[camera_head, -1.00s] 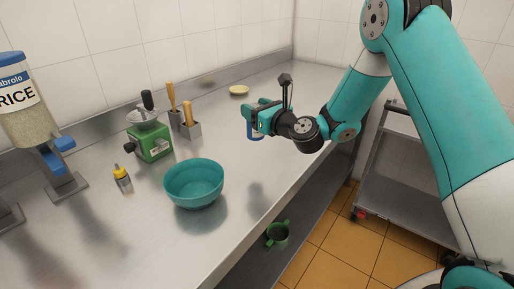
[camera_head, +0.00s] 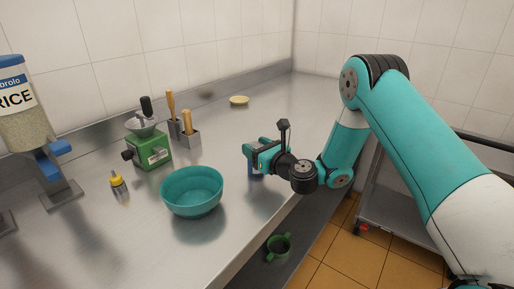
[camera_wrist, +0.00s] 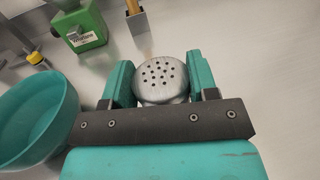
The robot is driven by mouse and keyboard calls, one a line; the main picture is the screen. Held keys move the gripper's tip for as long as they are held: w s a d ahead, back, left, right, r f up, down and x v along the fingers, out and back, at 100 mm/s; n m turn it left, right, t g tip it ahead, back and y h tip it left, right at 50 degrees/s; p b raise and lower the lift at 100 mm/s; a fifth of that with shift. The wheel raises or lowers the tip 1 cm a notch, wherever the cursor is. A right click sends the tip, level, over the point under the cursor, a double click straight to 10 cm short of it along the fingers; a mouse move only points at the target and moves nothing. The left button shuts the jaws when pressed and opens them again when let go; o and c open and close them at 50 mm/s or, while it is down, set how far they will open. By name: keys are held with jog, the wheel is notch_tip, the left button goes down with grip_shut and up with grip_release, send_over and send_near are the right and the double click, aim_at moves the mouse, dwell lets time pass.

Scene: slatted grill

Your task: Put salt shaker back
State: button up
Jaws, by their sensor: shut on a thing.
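The salt shaker (camera_wrist: 160,78) has a domed metal top with several holes. In the wrist view it sits upright between the two teal fingers of my gripper (camera_wrist: 158,80), which is shut on it. In the head view my gripper (camera_head: 256,158) is over the steel counter, right of the teal bowl.
The teal bowl (camera_head: 192,192) stands left of my gripper. A green machine (camera_head: 151,150), two utensil holders (camera_head: 189,138), a yellow-capped bottle (camera_head: 118,183) and a rice dispenser (camera_head: 27,110) are further left. A small yellow dish (camera_head: 239,100) lies behind.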

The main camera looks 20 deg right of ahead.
jog(key=o, duration=1)
jog(key=shift+f, duration=0.1)
jog(key=shift+o, duration=0.2)
